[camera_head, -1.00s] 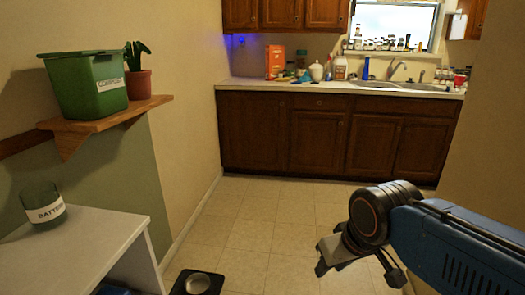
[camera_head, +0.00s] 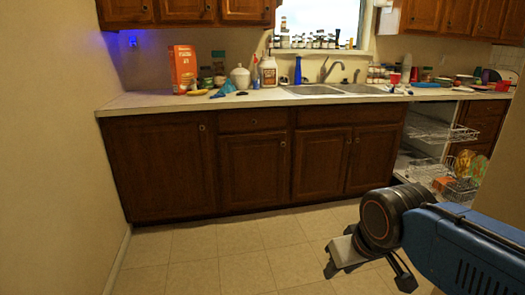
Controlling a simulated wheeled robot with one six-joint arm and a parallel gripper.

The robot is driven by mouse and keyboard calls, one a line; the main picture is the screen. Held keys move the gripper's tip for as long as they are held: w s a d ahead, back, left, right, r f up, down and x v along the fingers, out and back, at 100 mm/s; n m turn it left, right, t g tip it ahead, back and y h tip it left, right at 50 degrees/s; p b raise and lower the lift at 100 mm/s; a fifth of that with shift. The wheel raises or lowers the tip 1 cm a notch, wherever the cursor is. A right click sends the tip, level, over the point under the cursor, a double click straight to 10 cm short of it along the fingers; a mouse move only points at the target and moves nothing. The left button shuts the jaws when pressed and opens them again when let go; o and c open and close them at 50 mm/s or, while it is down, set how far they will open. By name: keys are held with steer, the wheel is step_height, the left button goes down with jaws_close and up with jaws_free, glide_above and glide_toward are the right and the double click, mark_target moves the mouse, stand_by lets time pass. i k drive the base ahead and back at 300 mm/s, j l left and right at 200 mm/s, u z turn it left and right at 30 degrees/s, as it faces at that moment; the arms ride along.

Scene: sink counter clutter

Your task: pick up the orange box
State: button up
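The orange box (camera_head: 184,68) stands upright on the counter (camera_head: 150,101) at its left part, near the back wall. It is tall, with pale lettering on its front. My gripper (camera_head: 368,282) is at the lower right of the view, low over the floor and far from the box. Its two dark fingers are spread apart, with nothing seen between them.
Beside the box stand small jars, a white lidded pot (camera_head: 240,77), a white jug (camera_head: 268,72) and a blue bottle (camera_head: 298,70). A sink (camera_head: 315,89) lies right of them. Wire racks (camera_head: 440,130) show in the open cabinet at right. The floor before the cabinets is clear.

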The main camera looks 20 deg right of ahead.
mark_target(444, 179)
steer(key=i+z, duration=0.2)
steer(key=i, duration=0.65)
steer(key=i+j+z, duration=0.15)
steer(key=i, duration=0.65)
steer(key=i+l+z, duration=0.15)
steer(key=i+z, duration=0.9)
steer(key=z, duration=0.15)
steer(key=i+j+z, duration=0.25)
steer(key=z, duration=0.15)
steer(key=i, duration=0.1)
